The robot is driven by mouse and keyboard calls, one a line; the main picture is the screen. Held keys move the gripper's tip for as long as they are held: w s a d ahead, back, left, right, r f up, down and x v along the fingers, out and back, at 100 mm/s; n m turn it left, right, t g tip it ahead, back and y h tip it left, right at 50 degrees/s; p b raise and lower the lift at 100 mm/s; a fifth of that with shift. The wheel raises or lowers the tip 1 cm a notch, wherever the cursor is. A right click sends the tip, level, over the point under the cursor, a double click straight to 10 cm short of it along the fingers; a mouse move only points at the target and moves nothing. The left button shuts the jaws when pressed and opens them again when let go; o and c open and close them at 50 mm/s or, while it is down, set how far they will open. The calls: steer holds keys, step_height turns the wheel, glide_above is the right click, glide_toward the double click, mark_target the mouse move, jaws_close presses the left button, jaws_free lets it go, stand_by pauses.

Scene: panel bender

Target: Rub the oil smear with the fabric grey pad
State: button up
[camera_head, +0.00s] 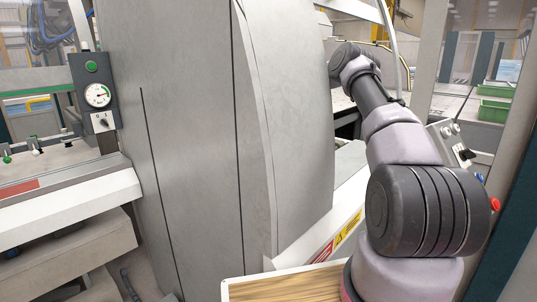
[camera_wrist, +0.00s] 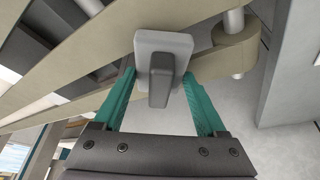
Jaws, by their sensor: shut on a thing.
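In the wrist view my gripper (camera_wrist: 160,95) has two green fingers on either side of a grey pad (camera_wrist: 175,42). The pad has a pale grey block and a darker grey grip, and the fingers are shut on it. The pad is in front of a beige bar of the machine; I cannot tell whether it touches it. No oil smear can be made out in either view. In the head view my gripper is hidden behind the large grey machine housing (camera_head: 200,130), with my arm reaching past its right side.
A gauge panel (camera_head: 97,95) stands at the left. A control box with a red button (camera_head: 495,204) is close to my arm on the right. A wooden-topped surface (camera_head: 285,287) lies at the bottom. Beige bars (camera_wrist: 90,75) and a metal post (camera_wrist: 235,25) crowd the wrist view.

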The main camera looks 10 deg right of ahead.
steer(key=shift+a+f, duration=0.35)
steer(key=shift+a, duration=0.15)
steer(key=shift+w+a+r, duration=0.1)
steer(key=shift+r, duration=1.05)
steer(key=shift+w+r, duration=0.1)
steer(key=shift+r, duration=1.9)
steer(key=shift+s+a+r, duration=0.15)
steer(key=shift+r, duration=1.35)
